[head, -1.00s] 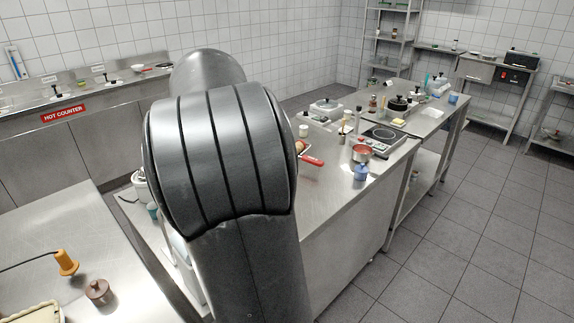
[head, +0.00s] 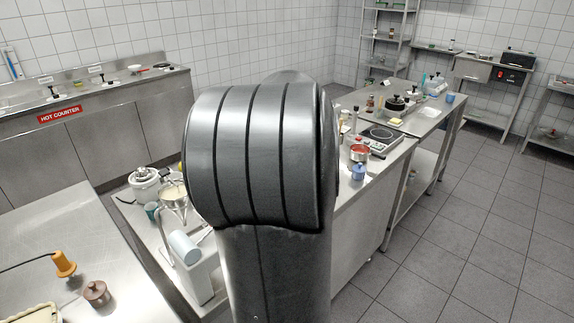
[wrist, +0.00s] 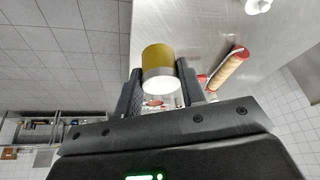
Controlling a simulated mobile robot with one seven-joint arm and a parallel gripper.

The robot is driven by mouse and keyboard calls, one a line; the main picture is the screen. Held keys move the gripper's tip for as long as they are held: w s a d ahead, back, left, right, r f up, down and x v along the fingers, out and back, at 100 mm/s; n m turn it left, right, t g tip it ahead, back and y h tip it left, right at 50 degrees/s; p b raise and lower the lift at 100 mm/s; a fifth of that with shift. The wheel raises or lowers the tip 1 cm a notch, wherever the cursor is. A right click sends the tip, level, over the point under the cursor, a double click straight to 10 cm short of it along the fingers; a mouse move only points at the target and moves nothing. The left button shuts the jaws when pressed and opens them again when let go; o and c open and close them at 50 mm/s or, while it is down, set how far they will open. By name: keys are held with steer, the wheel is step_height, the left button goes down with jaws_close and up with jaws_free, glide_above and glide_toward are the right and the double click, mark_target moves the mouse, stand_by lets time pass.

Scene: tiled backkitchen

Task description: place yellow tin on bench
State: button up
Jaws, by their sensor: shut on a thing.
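In the wrist view, my gripper (wrist: 158,88) is shut on the yellow tin (wrist: 158,57), which has a yellow body and a pale band or end towards the camera. A steel bench top (wrist: 212,32) shows beside and beyond the tin; whether they touch cannot be told. In the head view, my arm hides the gripper, the tin and much of the middle bench (head: 346,191).
A rolling pin with red handles (wrist: 228,70) lies on the bench near the tin. In the head view, a red pot (head: 359,153), a blue bottle (head: 358,172) and a hob (head: 380,138) stand on the bench's right part. A white mixer (head: 192,262) stands left of my arm.

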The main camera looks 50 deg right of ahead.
step_height(320, 180, down, 4)
steer(key=shift+w+f, duration=0.15)
steer(key=shift+f, duration=0.1)
steer(key=w+a+f, duration=0.1)
steer(key=w+f, duration=0.1)
steer(key=w, duration=0.1)
steer(key=w+a+f, duration=0.2)
steer(key=w, duration=0.2)
steer(key=w+a+f, duration=0.1)
steer(key=w+f, duration=0.2)
steer(key=shift+w+a, duration=0.15)
steer(key=shift+w, duration=0.05)
steer(key=shift+w+f, duration=0.1)
steer(key=shift+f, duration=1.85)
steer(key=o, duration=1)
steer(key=shift+f, duration=0.15)
steer(key=v, duration=1.2)
